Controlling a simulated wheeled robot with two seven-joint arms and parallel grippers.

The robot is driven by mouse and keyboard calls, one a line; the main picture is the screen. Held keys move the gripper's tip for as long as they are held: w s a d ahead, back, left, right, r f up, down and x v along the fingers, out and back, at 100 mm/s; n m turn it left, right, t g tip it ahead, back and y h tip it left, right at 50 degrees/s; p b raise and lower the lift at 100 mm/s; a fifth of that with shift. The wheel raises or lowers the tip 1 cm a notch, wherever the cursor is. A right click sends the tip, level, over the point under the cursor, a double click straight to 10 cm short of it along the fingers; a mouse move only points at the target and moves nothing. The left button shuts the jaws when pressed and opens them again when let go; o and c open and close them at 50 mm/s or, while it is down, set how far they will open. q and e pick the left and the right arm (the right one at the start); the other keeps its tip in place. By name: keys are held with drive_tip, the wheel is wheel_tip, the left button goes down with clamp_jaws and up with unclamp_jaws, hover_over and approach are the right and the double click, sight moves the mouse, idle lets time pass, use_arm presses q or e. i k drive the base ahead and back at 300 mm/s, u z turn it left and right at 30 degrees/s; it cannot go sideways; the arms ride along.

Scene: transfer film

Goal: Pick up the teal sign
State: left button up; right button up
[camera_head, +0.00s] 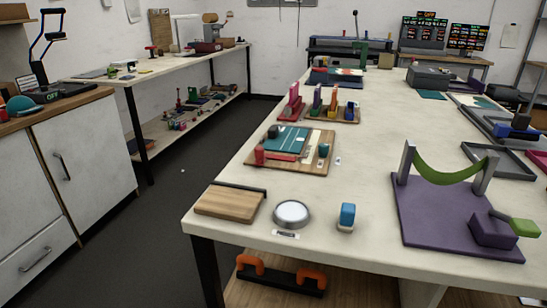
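No sign with readable writing in teal can be made out. A flat teal panel (288,137) lies on a wooden board on the long table, left of the middle. A smaller flat teal sheet (432,95) lies farther back on the same table. Which of these is the teal sign, I cannot tell. Neither of my grippers is in view.
The long pale table (360,190) fills the right side. Near its front edge are a wooden block (229,202), a round silver disc (291,213), a blue-topped piece (347,215) and a purple stand (440,215). Dark floor (170,190) is clear between table and white cabinet (85,160).

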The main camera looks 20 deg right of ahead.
sight(284, 139)
drive_tip(key=k, duration=0.5)
drive_tip(key=u, duration=1)
drive_tip(key=i, duration=4.25)
drive_tip(key=z, duration=3.5)
drive_tip(key=i, duration=0.35)
drive_tip(key=u, duration=0.05)
